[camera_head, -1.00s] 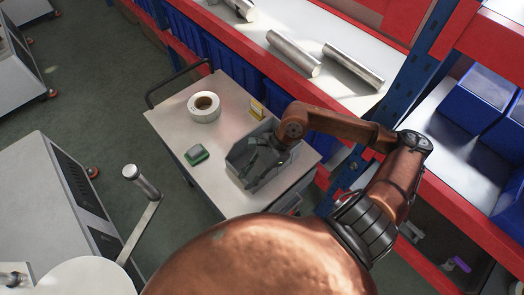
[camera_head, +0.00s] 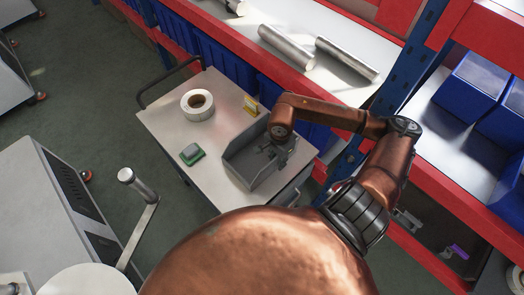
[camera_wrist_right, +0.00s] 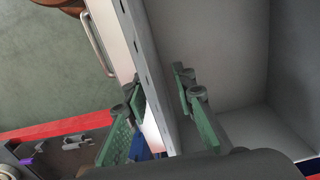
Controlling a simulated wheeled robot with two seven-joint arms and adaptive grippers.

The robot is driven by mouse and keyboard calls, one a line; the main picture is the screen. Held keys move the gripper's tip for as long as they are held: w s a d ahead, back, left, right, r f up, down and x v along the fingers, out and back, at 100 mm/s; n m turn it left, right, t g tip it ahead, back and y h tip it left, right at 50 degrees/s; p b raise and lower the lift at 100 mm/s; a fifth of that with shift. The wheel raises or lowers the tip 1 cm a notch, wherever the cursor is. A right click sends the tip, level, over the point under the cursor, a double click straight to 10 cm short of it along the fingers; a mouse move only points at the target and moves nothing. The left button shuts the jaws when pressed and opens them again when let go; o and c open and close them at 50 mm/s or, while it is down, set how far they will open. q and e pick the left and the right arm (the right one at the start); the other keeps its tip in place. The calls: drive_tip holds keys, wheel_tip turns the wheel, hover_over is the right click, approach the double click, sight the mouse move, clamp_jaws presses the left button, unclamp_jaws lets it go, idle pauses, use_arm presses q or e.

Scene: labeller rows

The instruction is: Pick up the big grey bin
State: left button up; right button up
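The big grey bin (camera_head: 242,163) stands upright on the cart's white top, near its right end. It looks empty, and it also fills the right side of the right wrist view (camera_wrist_right: 235,50). My right gripper (camera_head: 278,151) is at the bin's right-hand wall, reaching down from above. In the right wrist view, its green fingers (camera_wrist_right: 158,85) stand apart on either side of that wall, one inside the bin and one outside. A gap shows between the outer finger and the wall. My left gripper is out of view.
On the white cart (camera_head: 170,125) lie a label roll (camera_head: 197,104), a green-and-grey block (camera_head: 191,154) and a small yellow item (camera_head: 251,105). A red-edged shelf with metal cylinders (camera_head: 286,46) runs close behind the cart. Blue bins (camera_head: 480,83) sit at right.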

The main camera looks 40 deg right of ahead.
drive_tip(key=shift+f, duration=0.45)
clamp_jaws()
idle(0.4)
